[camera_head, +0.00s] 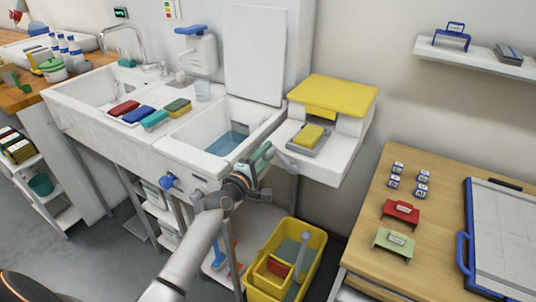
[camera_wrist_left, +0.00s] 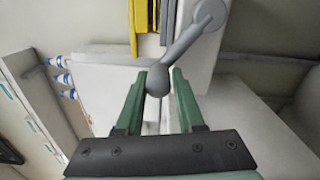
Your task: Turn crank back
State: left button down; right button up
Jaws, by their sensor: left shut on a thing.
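The grey crank (camera_head: 288,163) sits on the near left side of the white unit (camera_head: 325,170) with the yellow lid (camera_head: 333,94). In the left wrist view the crank's arm (camera_wrist_left: 184,38) slants from a round hub at upper right down to its knob end. My left gripper (camera_head: 264,156), with green fingers, is shut on the crank's knob end. The knob lies between the fingertips (camera_wrist_left: 158,82) in the left wrist view. The fingers partly hide the crank's end in the head view. My right gripper is in neither view.
A yellow bucket (camera_head: 318,262) stands on the floor below. A wooden table (camera_head: 385,260) with signs and small blocks is at right.

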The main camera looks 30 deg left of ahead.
pick_arm(q)
jog(key=shift+d, duration=0.25)
dwell(0.3)
jog(key=c, duration=0.6)
grip_release()
jog(key=shift+w, duration=0.15)
jog(key=shift+s+a, duration=0.1)
jog(key=shift+s, duration=0.1)
jog(key=shift+s+f, duration=0.1)
jog(key=shift+s, duration=0.25)
jog(key=s, duration=1.1)
jog(key=shift+s+a, duration=0.2)
jog(key=shift+s, duration=0.1)
